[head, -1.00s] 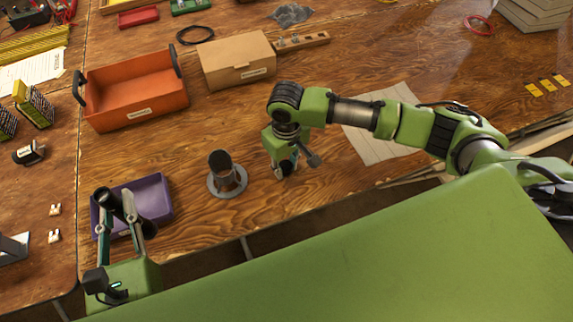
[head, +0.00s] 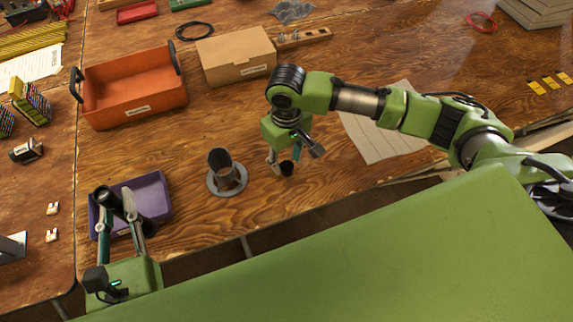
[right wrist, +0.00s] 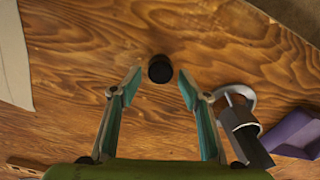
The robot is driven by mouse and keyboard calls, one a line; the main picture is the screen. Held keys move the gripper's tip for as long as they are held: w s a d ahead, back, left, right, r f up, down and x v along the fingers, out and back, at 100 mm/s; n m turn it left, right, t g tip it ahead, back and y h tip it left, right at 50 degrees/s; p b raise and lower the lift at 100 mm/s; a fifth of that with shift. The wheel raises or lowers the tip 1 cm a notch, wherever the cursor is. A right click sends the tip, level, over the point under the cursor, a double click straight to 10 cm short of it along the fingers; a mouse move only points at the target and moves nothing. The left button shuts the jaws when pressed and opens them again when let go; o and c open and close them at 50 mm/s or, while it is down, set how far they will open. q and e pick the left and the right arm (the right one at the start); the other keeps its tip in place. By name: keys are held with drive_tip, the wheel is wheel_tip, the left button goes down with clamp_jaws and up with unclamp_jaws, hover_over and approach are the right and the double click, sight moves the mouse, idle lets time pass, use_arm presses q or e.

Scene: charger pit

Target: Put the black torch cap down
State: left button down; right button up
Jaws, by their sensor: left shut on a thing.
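The black torch cap (right wrist: 160,69) stands on the wooden table, a small dark cylinder; in the head view (head: 287,168) it shows just below my right gripper (head: 284,162). In the right wrist view, my right gripper (right wrist: 157,82) is open, its fingers spread on either side of the cap with clear gaps. My left gripper (head: 116,205) is shut on a black torch body (head: 107,198), held tilted over the purple tray (head: 154,192); the fingers partly hide it.
A grey round stand with an upright holder (head: 228,180) is left of the cap. An orange bin (head: 135,111) and a cardboard box (head: 235,60) stand behind. A paper sheet (head: 372,140) lies to the right. Bare table surrounds the cap.

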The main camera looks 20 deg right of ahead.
sight(286, 165)
wheel_tip(286, 165, up, 9)
drive_tip(key=shift+r, duration=0.2)
